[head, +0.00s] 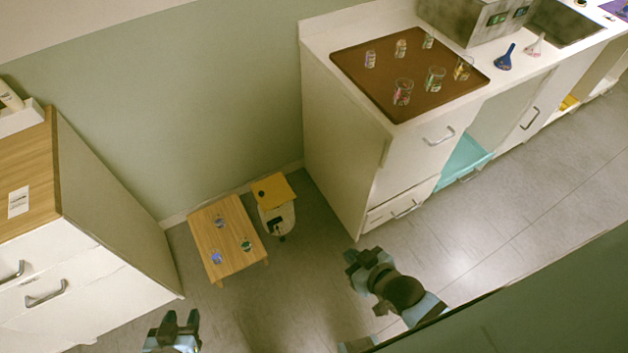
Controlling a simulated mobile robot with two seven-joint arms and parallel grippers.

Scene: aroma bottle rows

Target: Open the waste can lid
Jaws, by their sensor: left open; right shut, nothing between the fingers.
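The waste can (285,221) is a small pale bin on the floor, right of the low wooden table. A yellow square panel (273,190) covers its far side, and dark parts show on its top and near edge. I cannot tell from here whether its lid is up or down. My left gripper (177,322) is open and empty at the bottom, to the left of and nearer than the can. My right gripper (358,262) is shut and empty, to the right of and nearer than the can. Neither gripper touches the can.
The low wooden table (232,229) holds several small bottles, close beside the can. A white cabinet (340,160) with a brown tray (365,75) of glassware stands at the right. A wood-topped drawer unit (90,240) stands at the left. Floor (310,290) is clear in front.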

